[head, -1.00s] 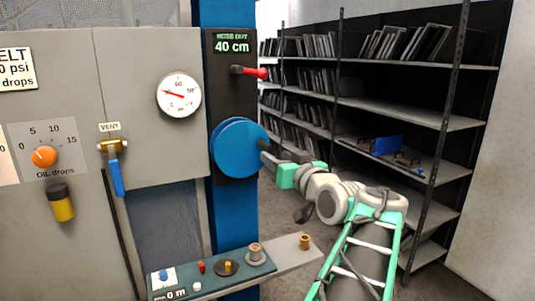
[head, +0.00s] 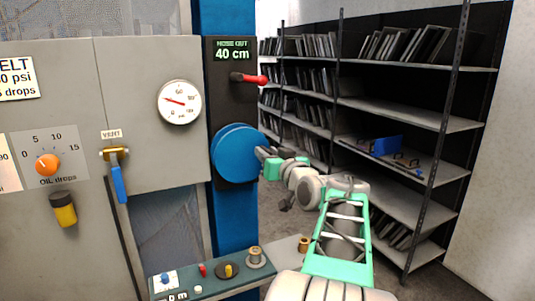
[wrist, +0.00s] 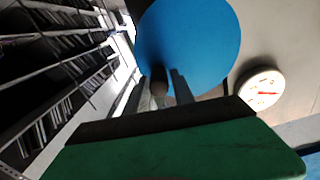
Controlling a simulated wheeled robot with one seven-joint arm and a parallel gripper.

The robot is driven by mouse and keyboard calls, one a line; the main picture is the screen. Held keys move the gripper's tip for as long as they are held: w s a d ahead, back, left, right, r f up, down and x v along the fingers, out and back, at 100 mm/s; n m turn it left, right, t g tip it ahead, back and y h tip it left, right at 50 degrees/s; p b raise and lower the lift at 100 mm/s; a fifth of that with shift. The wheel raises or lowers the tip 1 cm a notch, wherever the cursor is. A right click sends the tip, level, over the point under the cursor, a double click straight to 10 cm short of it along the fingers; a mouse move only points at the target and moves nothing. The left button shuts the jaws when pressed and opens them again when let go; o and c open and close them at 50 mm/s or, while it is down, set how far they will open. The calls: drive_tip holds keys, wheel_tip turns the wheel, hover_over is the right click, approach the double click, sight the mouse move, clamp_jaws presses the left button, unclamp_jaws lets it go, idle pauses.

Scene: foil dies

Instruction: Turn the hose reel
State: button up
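The hose reel is a blue disc (head: 236,152) on a dark plate on the blue post, under a display reading "HOSE OUT 40 cm" (head: 233,51). My gripper (head: 262,154) is at the disc's right edge in the head view, seen from the side. In the wrist view the blue disc (wrist: 190,40) fills the upper middle. A small dark knob (wrist: 157,88) stands in front of it, between my two fingers. The fingers look apart, with narrow gaps beside the knob. In the head view the knob is hidden.
A red-tipped lever (head: 250,78) sticks out just above the reel. A pressure gauge (head: 179,102) and a blue vent lever (head: 118,180) are on the grey panel to the left. A ledge with small controls (head: 215,273) is below. Shelving (head: 400,110) stands to the right.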

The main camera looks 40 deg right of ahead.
clamp_jaws()
idle(1.0)
